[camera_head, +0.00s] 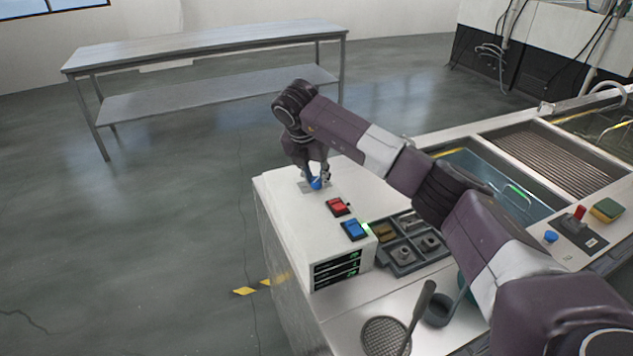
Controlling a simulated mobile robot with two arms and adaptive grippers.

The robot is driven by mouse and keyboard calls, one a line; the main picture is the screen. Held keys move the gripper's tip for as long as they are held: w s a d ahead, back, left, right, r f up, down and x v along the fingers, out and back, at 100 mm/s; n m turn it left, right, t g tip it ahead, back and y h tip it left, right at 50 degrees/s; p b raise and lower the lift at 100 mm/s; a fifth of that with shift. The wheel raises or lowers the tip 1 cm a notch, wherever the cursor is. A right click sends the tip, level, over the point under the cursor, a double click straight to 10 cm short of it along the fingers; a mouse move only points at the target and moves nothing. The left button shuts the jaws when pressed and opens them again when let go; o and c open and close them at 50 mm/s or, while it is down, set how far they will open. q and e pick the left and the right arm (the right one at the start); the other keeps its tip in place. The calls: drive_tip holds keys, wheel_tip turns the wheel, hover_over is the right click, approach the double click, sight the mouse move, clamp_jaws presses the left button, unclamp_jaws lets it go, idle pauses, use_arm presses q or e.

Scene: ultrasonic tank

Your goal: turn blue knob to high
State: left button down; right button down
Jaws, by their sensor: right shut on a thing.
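The blue knob (316,183) sits on the far end of the white control box (290,205), on a small grey plate. My right gripper (318,178) points down over it and is shut on it. The fingers partly cover the knob and its scale, so I cannot read its setting. My left gripper is not in view.
A red switch (338,206) and a blue switch (354,229) are near the knob. A steel table (200,47) stands behind; the floor at left is clear.

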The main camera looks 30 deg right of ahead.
drive_tip(key=shift+m+b, duration=0.3)
drive_tip(key=shift+m, duration=0.3)
drive_tip(key=c, duration=1.6)
unclamp_jaws()
drive_tip(key=shift+g, duration=0.3)
drive_tip(key=shift+r, duration=0.15)
drive_tip(key=v, duration=1.1)
drive_tip(key=shift+a+r, duration=0.25)
drive_tip(key=shift+a, duration=0.1)
